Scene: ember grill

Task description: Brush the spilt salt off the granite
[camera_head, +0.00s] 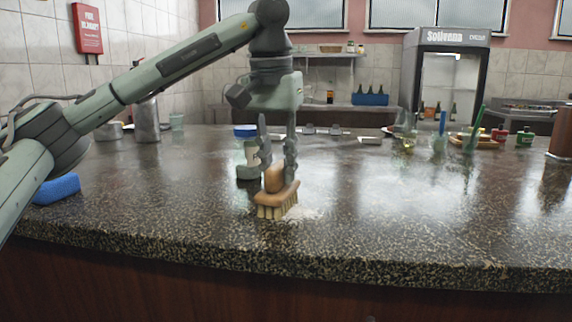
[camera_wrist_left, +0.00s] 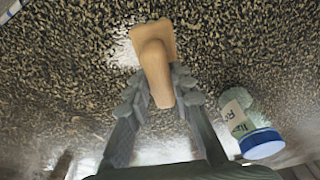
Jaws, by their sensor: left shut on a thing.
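My left gripper (camera_head: 278,160) is shut on the wooden handle of a brush (camera_head: 275,192), whose pale bristles point down at the granite counter (camera_head: 400,220) near its front edge. The brush handle and the gripper's two fingers also show in the left wrist view (camera_wrist_left: 157,72). A patch of white spilt salt (camera_head: 306,213) lies on the granite just right of the bristles. The bristles look to be at the counter surface, but I cannot tell if they touch it. My right gripper is not in view.
A jar with a blue lid (camera_head: 246,150) stands just behind and left of the brush; it also shows in the wrist view (camera_wrist_left: 248,125). A blue sponge (camera_head: 57,189) lies at the left. Glasses and bottles stand at the back right. The front right counter is clear.

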